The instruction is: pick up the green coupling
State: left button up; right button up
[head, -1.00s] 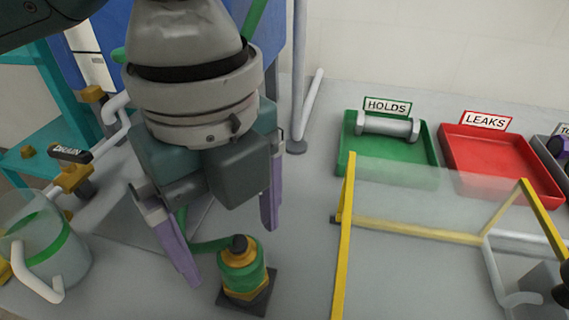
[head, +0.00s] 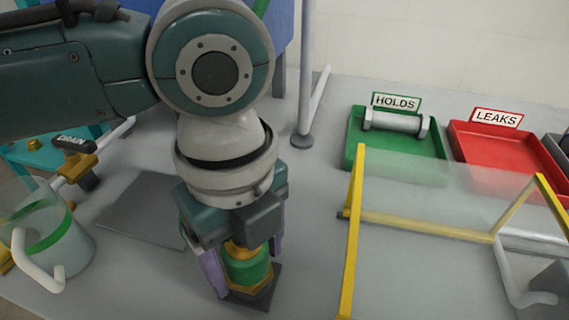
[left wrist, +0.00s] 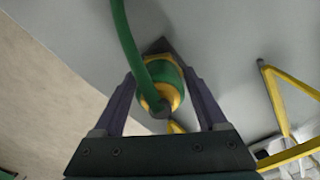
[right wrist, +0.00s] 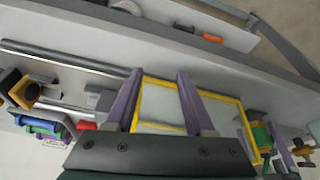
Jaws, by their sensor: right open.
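The green coupling (head: 248,268), with yellow-brown bands, stands upright on a small dark square base (head: 262,298) on the bench. My left gripper (head: 246,274) points down over it, with one purple finger on each side. In the left wrist view the coupling (left wrist: 165,82) lies between the open fingertips (left wrist: 160,78), and contact cannot be told. A green hose (left wrist: 127,40) runs close over the coupling there. My right gripper (right wrist: 158,75) shows only in its own wrist view, open, with nothing between its fingers.
A yellow-framed clear guard (head: 350,235) stands right of the coupling. Behind it are a green HOLDS tray (head: 435,170) holding a grey cylinder (head: 395,122) and a red LEAKS tray (head: 500,150). A clear jug (head: 60,250) and DRAIN valve (head: 75,170) are at left.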

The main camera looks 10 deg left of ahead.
pick_arm(q)
grip_shut()
dwell(0.4)
jog(key=shift+r, duration=0.15)
notch_tip(320, 180, up, 20)
jog(key=p, duration=0.3)
jog(key=shift+p, duration=0.35)
pick_arm(e)
notch_tip(320, 180, up, 4)
jog(key=shift+f, duration=0.1)
